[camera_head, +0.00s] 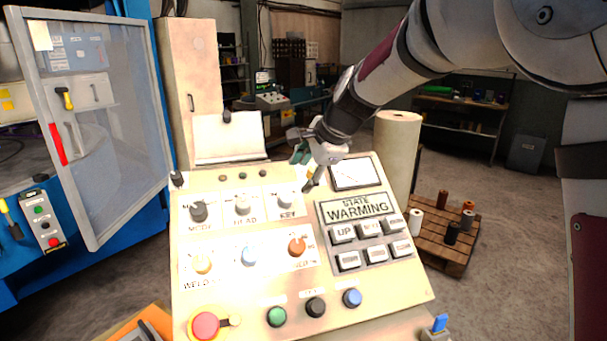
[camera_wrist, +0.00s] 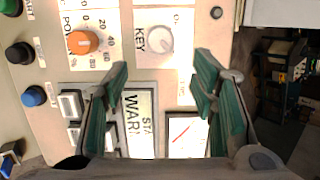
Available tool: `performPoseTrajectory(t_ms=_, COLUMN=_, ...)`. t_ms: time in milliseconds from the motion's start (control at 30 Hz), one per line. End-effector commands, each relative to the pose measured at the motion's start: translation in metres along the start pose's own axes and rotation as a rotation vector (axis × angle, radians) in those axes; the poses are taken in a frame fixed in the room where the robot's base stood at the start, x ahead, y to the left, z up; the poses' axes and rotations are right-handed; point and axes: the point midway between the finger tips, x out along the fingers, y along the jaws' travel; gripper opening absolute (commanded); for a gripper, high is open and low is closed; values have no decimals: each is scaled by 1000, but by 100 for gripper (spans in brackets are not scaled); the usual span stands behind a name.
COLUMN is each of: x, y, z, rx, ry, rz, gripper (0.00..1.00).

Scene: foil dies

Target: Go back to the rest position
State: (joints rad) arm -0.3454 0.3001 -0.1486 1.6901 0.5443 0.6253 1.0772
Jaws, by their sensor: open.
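My gripper (camera_head: 306,162) is at the top right part of a cream control panel, in front of its gauge (camera_head: 355,174) and to the upper right of the KEY knob (camera_head: 287,199). In the wrist view, my gripper (camera_wrist: 160,82) has two green-padded fingers spread apart with nothing between them. Between and beyond the fingers show the KEY knob (camera_wrist: 159,40), the STATE WARMING display (camera_wrist: 140,115) and part of the gauge (camera_wrist: 187,135). My arm reaches in from the upper right of the head view. Whether a finger touches the panel cannot be told.
The control panel (camera_head: 185,290) carries knobs, several buttons and a red mushroom button (camera_head: 205,325). A blue machine with a mesh door (camera_head: 110,130) stands at left. A pallet (camera_head: 455,250) with spools and a tall pale roll (camera_head: 396,150) stand at right. Open floor lies at right.

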Motion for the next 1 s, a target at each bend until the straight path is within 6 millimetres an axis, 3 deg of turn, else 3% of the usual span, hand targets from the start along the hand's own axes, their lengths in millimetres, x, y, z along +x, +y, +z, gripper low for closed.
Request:
performPoseTrajectory(t_ms=167, x=0, y=0, z=0, rx=0, ry=0, rz=0, gripper=52)
performPoseTrajectory(t_ms=267, x=-17, y=6, z=-3, rx=-43, ry=6, rz=0, gripper=52)
performPoseTrajectory(t_ms=367, x=-48, y=21, z=-7, rx=-136, ry=18, rz=5, gripper=52)
performPoseTrajectory(t_ms=567, x=-124, y=78, z=-16, rx=-412, ry=58, rz=40, gripper=52)
performPoseTrajectory(t_ms=700, x=-168, y=127, z=-21, rx=-615, ry=94, rz=78, gripper=52)
performPoseTrajectory(t_ms=1000, x=-233, y=246, z=-27, rx=-1040, ry=174, rz=216, gripper=52)
